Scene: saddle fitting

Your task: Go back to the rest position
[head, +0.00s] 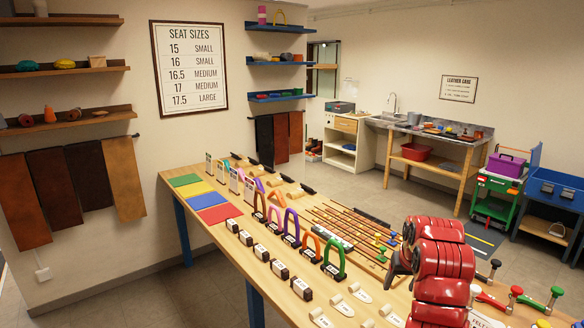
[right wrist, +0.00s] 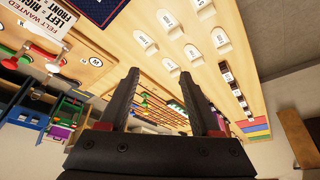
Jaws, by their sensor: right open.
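My right gripper (right wrist: 160,74) shows in the right wrist view with its two dark fingers apart and nothing between them. The workbench fills much of the space beyond the fingers. In the head view my red right arm (head: 442,262) is over the near right part of the wooden workbench (head: 187,174). It covers part of the bench top, and the jaws are hard to make out there. My left gripper and left arm are in neither view.
Coloured arches, including a green one (head: 334,262), stand in rows on dark blocks along the bench. Thin brown rods (head: 340,235) lie mid-bench. White labelled pieces (head: 360,292) lie near the front. Four-colour mats, including a red one (head: 220,213), lie at the far left end.

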